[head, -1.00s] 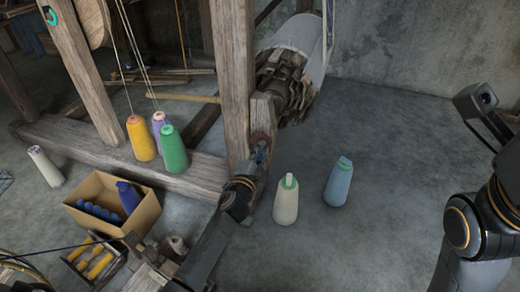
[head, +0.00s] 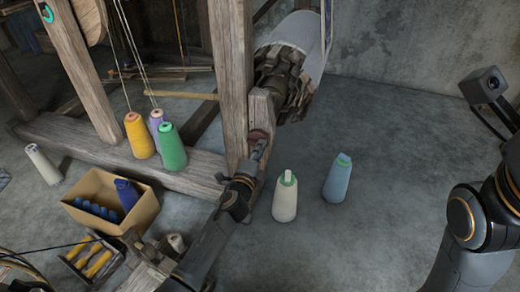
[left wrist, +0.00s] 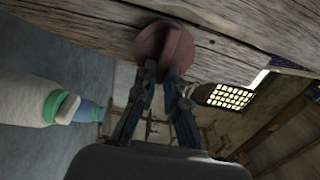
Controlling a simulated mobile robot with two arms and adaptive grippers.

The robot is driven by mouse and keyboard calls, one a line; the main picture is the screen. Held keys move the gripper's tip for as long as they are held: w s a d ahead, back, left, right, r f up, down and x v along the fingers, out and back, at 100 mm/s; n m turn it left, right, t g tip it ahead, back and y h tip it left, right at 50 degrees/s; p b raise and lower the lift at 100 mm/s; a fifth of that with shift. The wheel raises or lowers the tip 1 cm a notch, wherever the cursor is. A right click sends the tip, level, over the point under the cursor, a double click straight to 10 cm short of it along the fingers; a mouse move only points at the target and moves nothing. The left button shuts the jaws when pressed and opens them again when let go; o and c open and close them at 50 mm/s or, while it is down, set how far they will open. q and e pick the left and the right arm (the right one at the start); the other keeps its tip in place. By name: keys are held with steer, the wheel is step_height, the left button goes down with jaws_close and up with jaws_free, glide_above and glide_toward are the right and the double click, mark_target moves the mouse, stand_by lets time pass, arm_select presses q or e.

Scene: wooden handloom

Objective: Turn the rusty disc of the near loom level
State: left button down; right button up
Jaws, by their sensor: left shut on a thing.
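The rusty disc (head: 258,135) is a small reddish-brown round on the near post of the wooden loom (head: 236,80). In the left wrist view the disc (left wrist: 152,44) lies against the weathered wood, with a raised ridge across its face. My left gripper (head: 262,147) reaches up to the disc from below. In the left wrist view its fingertips (left wrist: 162,70) are shut on the ridge at the disc's lower edge, partly hiding it. The disc's exact tilt is hard to tell in the head view. My right gripper is out of view; only part of that arm shows at the right.
A cream cone (head: 285,198) and a blue cone (head: 337,178) stand on the floor right of my left gripper. Yellow (head: 139,136), purple and green (head: 171,148) cones stand by the loom beam. A cardboard box (head: 140,214) sits at left.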

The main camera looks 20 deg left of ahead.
arm_select(q)
steer(key=shift+d, duration=0.1)
steer(key=c, duration=1.5)
jaws_free()
steer(key=shift+o, duration=0.5)
steer(key=s, duration=1.2)
steer(key=shift+a, duration=0.2)
